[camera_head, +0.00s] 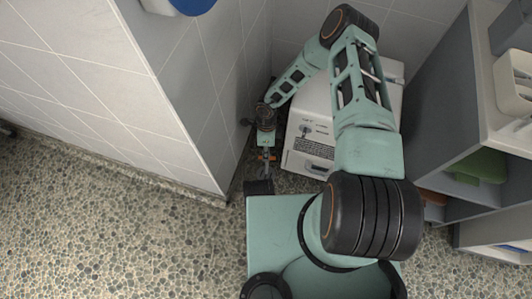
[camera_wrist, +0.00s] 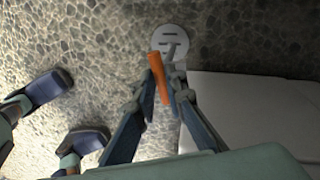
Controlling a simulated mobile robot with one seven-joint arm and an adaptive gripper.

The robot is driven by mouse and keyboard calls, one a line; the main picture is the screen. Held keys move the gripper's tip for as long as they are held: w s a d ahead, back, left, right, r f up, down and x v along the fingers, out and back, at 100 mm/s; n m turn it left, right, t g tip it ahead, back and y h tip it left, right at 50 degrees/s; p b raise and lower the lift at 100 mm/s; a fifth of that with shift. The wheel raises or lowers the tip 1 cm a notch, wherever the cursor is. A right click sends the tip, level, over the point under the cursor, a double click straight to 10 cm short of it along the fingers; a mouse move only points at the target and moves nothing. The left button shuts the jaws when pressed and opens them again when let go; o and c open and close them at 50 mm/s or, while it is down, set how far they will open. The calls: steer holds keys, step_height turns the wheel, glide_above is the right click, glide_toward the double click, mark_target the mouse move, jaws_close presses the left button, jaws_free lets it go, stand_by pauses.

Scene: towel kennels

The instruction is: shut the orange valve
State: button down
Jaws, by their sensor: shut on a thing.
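The orange valve (camera_wrist: 160,78) shows in the wrist view as a bar-shaped orange handle. It stands in front of a round grey disc (camera_wrist: 169,42) on the pebbled floor. My gripper (camera_wrist: 160,92) is shut on the orange handle, with one finger on each side of it. The handle is slightly tilted in the picture, its upper end leaning left. In the head view, my gripper (camera_head: 266,160) reaches down into the narrow gap between the tiled wall and a white appliance.
The white appliance (camera_head: 308,135) stands close right of my gripper; it also shows in the wrist view (camera_wrist: 255,105). A tiled wall corner (camera_head: 205,110) is close on the left. Grey shelving (camera_head: 435,110) with boxes stands at right. Open pebbled floor (camera_head: 110,235) lies at lower left.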

stand_by(0.3)
steer(key=c, duration=2)
jaws_free()
steer(key=shift+o, duration=0.2)
step_height(320, 180, up, 12)
steer(key=w, duration=0.2)
steer(key=shift+w+d, duration=0.15)
steer(key=shift+w, duration=0.1)
